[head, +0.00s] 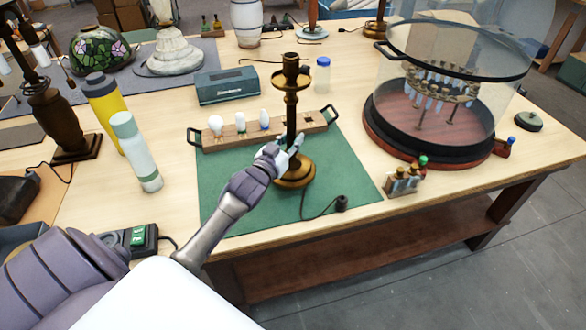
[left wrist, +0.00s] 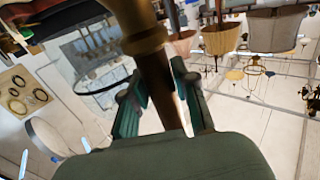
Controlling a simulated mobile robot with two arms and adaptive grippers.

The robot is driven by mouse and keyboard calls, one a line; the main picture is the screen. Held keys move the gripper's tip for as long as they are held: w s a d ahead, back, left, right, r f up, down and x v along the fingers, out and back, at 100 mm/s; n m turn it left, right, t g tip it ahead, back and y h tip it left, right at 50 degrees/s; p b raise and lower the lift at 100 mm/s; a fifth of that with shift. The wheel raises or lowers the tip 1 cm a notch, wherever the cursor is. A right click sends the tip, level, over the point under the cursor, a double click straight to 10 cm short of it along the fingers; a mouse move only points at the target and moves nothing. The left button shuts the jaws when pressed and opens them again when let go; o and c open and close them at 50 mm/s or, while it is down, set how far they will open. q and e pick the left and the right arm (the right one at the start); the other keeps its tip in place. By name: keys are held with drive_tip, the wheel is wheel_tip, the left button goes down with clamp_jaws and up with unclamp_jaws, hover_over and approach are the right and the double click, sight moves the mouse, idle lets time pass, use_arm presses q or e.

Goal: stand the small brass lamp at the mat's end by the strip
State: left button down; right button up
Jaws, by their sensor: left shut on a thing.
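The small brass lamp (head: 292,84) is upright, with a dark stem, a brass cup near the top and a round base. My left gripper (head: 286,149) is shut on the lower stem; in the left wrist view its fingers (left wrist: 163,108) lie on both sides of the stem (left wrist: 160,85). My right gripper is out of view.
A wooden bulb tray (head: 225,138) stands behind the lamp. A glass-domed chandelier stand (head: 430,130) and a small bottle rack (head: 403,182) are to the right. A white-green bottle (head: 138,155) and yellow bottle (head: 103,108) stand left. The mat's front left is clear.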

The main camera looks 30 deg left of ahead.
use_arm(q)
drive_tip(key=s+a+p, duration=0.5)
drive_tip(key=s+a, duration=0.7)
drive_tip(key=s, duration=0.3)
drive_tip(key=shift+a+r, duration=0.3)
drive_tip(key=shift+a, duration=0.05)
idle(1.2)
drive_tip(key=shift+s, duration=0.1)
idle(0.4)
drive_tip(key=shift+p, duration=0.35)
idle(0.5)
